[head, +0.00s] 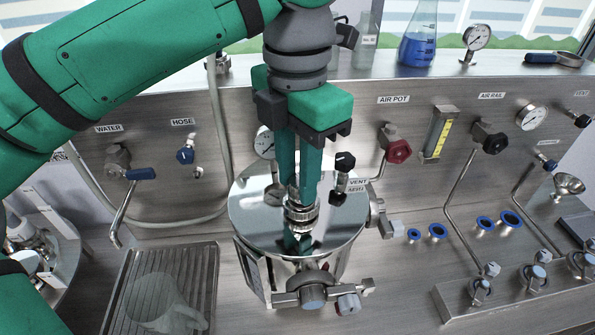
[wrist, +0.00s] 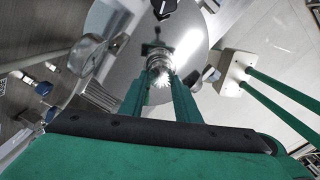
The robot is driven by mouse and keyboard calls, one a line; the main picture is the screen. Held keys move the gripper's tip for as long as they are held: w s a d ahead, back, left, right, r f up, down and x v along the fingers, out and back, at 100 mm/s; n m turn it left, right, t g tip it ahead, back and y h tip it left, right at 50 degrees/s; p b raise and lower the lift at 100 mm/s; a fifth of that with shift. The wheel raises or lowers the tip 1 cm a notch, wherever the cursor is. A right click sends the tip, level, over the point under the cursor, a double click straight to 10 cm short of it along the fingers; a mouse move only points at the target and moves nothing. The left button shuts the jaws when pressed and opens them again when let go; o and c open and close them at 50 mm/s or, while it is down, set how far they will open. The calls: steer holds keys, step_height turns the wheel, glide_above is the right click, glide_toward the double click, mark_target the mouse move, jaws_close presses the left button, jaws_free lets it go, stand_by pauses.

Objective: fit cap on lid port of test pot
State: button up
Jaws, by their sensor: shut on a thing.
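The test pot (head: 252,212) is a shiny steel vessel with a mirror-like round lid, standing on the bench; its lid also fills the top middle of the wrist view (wrist: 196,32). My gripper (head: 301,193) points straight down over the lid, its green fingers shut on a small metal cap (head: 294,184). The cap shows between the fingertips in the wrist view (wrist: 161,84). The ringed metal lid port (head: 301,216) is directly under the fingertips. The fingers partly hide the cap, and I cannot tell whether it is seated on the port.
A black-knobbed vent valve (head: 343,162) rises from the lid close to the right of my fingers. A clamp (head: 313,291) sits at the pot's front. Several blue rings (head: 438,231) lie on the right.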

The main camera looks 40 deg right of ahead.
steer(key=shift+f, duration=0.65)
stand_by(0.8)
steer(key=o, duration=1.6)
steer(key=shift+c, duration=0.2)
steer(key=shift+r, duration=4)
steer(key=shift+w, duration=0.1)
